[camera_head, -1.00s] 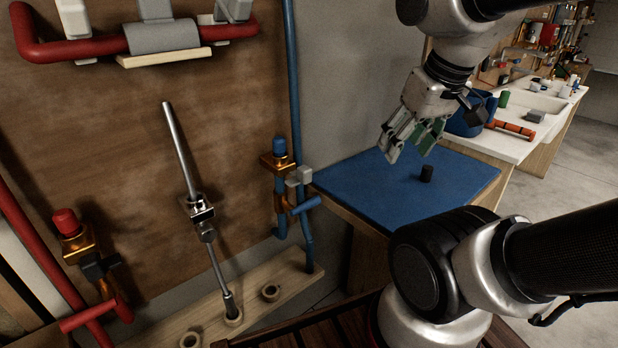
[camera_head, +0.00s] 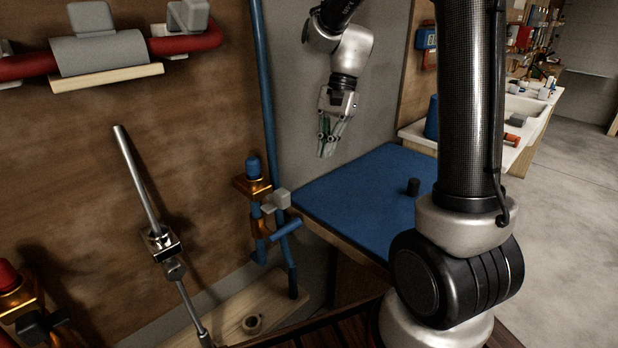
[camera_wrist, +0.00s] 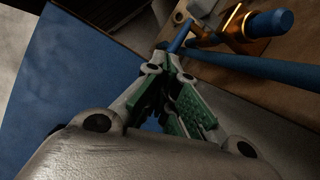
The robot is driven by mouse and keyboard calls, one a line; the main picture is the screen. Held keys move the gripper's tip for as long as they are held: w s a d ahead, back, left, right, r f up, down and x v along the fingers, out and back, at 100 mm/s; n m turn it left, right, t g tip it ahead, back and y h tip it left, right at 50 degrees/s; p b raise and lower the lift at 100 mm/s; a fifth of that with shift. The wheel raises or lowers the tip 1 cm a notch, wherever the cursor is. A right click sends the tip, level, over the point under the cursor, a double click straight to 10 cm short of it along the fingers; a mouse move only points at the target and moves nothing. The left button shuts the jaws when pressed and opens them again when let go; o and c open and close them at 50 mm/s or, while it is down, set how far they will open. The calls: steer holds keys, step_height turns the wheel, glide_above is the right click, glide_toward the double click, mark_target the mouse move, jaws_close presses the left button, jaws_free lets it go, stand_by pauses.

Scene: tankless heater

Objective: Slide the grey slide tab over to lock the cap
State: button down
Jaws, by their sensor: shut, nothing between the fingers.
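A small light grey block (camera_head: 279,199), which looks like the grey slide tab, sits beside the brass fitting on the blue pipework. I cannot tell which way the tab is set. My gripper (camera_head: 327,151) is shut and empty. It points down in the air, to the right of and above the tab, apart from it. In the wrist view, the blue cap (camera_wrist: 270,23) shows at the upper right, beyond my gripper (camera_wrist: 174,62).
A blue-topped table (camera_head: 350,205) with a small black cylinder (camera_head: 413,187) stands right of the pipework. A tall blue pipe (camera_head: 262,85) runs up the wall. A slanted metal rod (camera_head: 137,180) stands at left. Free air lies between my gripper and the fittings.

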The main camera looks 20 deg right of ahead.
mark_target(288, 191)
steer(key=s+a+f+m, duration=0.2)
steer(key=a+f+m, duration=0.1)
steer(key=a+f, duration=0.4)
steer(key=shift+s+a+f+m+y, duration=0.15)
steer(key=shift+a+f+m+y, duration=0.15)
steer(key=shift+a, duration=0.15)
stand_by(0.4)
steer(key=a, duration=0.1)
steer(key=s+a, duration=0.1)
steer(key=a, duration=0.1)
steer(key=shift+s+a, duration=0.2)
steer(key=shift+a, duration=0.05)
